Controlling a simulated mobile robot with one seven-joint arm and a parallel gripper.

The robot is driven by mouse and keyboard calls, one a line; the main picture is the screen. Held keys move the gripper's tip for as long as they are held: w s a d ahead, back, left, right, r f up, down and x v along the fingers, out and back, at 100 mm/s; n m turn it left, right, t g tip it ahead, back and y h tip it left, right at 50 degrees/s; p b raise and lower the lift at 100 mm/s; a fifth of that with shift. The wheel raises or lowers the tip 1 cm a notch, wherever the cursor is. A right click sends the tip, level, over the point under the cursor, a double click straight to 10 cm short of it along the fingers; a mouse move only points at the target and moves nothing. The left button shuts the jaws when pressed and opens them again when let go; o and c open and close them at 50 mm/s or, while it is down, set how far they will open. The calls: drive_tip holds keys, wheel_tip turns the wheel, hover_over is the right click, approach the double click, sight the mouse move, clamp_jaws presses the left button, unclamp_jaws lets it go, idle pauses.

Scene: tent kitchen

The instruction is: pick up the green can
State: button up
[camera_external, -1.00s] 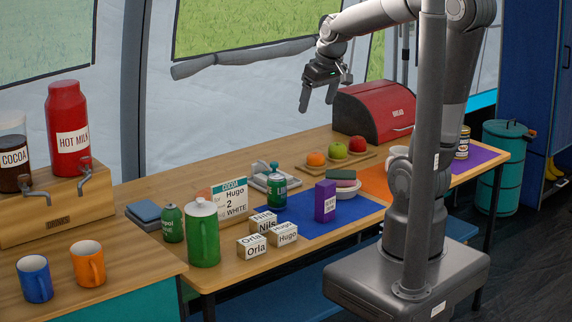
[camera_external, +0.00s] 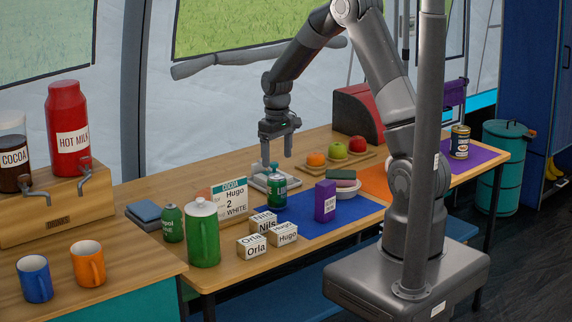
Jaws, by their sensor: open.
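Several green vessels stand on the left half of the table, and I cannot tell for sure which one is the can. A labelled green container (camera_external: 277,190) with a narrow top stands upright at the blue mat's back left corner. A tall green lidded jug (camera_external: 203,234) with a handle stands at the front left. A small round green bottle (camera_external: 172,224) stands behind it on the left. My gripper (camera_external: 275,156) points down, open and empty, right above the labelled green container. Its fingers are near the container's top; whether they touch it is unclear.
Name blocks (camera_external: 267,228) and a cocoa sign (camera_external: 231,201) stand left of the blue mat (camera_external: 345,212). A purple box (camera_external: 325,201) stands on the mat. A fruit board (camera_external: 340,161) and a red bread bin (camera_external: 357,115) are behind, right of my gripper.

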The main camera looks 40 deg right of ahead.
sight(277, 189)
wheel_tip(277, 189, down, 11)
drive_tip(key=shift+f, duration=0.15)
drive_tip(key=c, duration=1)
